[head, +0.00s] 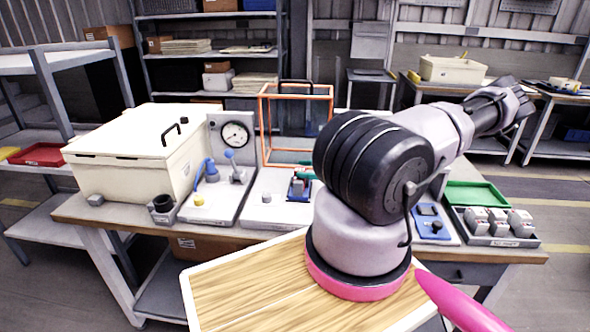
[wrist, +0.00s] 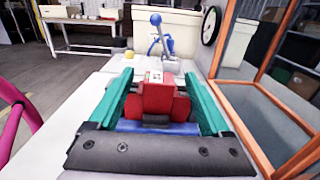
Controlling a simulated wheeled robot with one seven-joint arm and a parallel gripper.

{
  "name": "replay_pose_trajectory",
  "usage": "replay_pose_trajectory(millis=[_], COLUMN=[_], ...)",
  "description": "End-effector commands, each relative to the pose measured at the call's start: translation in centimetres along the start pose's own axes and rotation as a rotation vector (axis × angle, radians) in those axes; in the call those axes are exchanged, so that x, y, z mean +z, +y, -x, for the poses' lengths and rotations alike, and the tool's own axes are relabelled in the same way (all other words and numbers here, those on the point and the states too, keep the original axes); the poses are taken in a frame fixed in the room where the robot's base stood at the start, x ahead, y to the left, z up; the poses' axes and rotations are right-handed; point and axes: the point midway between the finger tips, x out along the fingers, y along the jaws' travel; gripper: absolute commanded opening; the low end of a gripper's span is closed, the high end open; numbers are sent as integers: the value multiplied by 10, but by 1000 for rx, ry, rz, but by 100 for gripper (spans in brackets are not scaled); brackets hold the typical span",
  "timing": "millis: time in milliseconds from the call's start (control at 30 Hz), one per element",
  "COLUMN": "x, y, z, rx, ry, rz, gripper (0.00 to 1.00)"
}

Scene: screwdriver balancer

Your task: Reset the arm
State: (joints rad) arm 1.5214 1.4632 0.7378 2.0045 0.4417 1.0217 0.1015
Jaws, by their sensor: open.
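My gripper (wrist: 158,80) has teal fingers and is open. In the wrist view its fingers stand to the left and right of a red block-like device (wrist: 157,98) with a pale label on top and a blue part (wrist: 157,127) at its near side. I cannot tell whether the fingers touch it. In the head view, the device (head: 297,190) shows small and partly hidden on a white board, with teal finger parts by it. My arm (head: 375,165) reaches across the middle of the head view and hides part of the bench.
An orange-framed clear box (head: 295,91) stands close beside the gripper. A blue lever fixture (wrist: 160,38), a round gauge (head: 235,134) and a large cream chest (head: 140,150) are nearby. A green tray (head: 476,194) and several grey-and-white blocks lie at the bench's right.

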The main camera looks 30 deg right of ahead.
Motion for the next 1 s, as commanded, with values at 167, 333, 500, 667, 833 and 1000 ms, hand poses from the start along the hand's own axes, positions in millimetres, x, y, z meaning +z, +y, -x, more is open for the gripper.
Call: replay_pose_trajectory(millis=[167, 333, 500, 667, 833, 1000], x=[0, 0, 0, 0, 2, 13], y=[0, 0, 0, 0, 1, 6], z=[20, 24, 23, 23, 22, 14], rx=[0, 0, 0, 0, 15, 98], ry=[0, 0, 0, 0, 15, 104], rz=[1, 1, 1, 1, 8, 50], gripper=[82, 82, 82, 82, 82, 82])
